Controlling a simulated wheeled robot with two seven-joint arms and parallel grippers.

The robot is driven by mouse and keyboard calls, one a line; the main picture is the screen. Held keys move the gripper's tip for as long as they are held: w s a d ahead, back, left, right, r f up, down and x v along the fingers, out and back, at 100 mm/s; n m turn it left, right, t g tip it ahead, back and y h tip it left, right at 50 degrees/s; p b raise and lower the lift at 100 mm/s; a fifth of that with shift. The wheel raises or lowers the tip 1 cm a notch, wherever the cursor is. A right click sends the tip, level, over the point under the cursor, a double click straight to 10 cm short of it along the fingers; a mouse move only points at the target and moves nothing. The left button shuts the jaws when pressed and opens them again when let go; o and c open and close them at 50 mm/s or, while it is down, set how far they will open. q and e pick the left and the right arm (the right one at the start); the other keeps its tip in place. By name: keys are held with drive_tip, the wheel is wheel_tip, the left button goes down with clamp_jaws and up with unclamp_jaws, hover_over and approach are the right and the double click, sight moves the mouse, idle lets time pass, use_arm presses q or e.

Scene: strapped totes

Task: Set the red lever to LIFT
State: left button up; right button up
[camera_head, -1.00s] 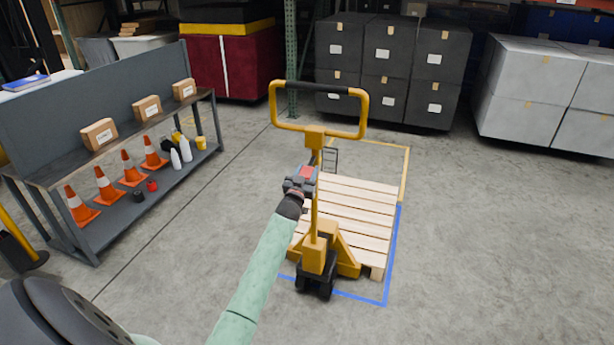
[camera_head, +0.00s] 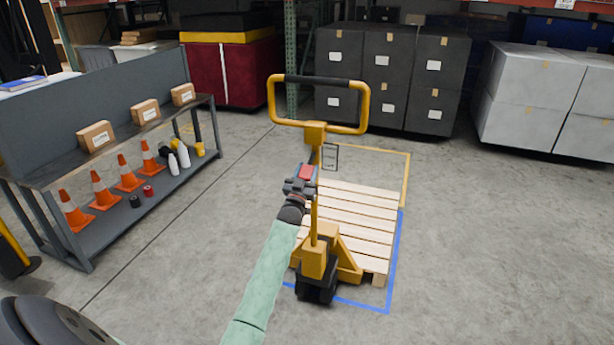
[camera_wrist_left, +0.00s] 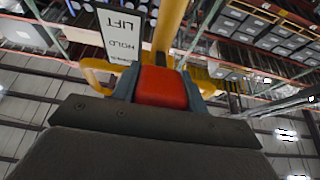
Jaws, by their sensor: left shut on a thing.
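The yellow pallet jack (camera_head: 313,262) stands upright with its looped handle (camera_head: 318,120) at the top. The red lever (camera_head: 306,172) shows as a small red block beside the jack's shaft, below the loop. My left gripper (camera_head: 301,185) is at the lever, shut on it. In the left wrist view the red lever (camera_wrist_left: 162,88) fills the middle, just past the dark fingers. A label plate (camera_wrist_left: 120,35) behind it reads LIFT and HOLD, with a third line too small to read. In the head view the label plate (camera_head: 330,156) is right of the shaft. My right gripper is not in view.
A wooden pallet (camera_head: 362,215) lies behind the jack inside blue and yellow floor lines. A grey workbench (camera_head: 110,170) with cones, boxes and bottles stands to the left. Dark bins (camera_head: 385,75) and grey crates (camera_head: 535,100) stand at the back. Open floor lies to the right.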

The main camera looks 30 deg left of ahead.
use_arm(q)
drive_tip(key=o, duration=1.4)
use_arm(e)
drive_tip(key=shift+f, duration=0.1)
use_arm(q)
drive_tip(key=shift+s+d+f, duration=0.1)
drive_tip(key=shift+s+f, duration=0.2)
drive_tip(key=shift+s, duration=0.05)
drive_tip(key=b+v, duration=0.1)
drive_tip(key=v, duration=0.6)
drive_tip(key=shift+r+b, duration=0.15)
drive_tip(key=shift+b, duration=0.15)
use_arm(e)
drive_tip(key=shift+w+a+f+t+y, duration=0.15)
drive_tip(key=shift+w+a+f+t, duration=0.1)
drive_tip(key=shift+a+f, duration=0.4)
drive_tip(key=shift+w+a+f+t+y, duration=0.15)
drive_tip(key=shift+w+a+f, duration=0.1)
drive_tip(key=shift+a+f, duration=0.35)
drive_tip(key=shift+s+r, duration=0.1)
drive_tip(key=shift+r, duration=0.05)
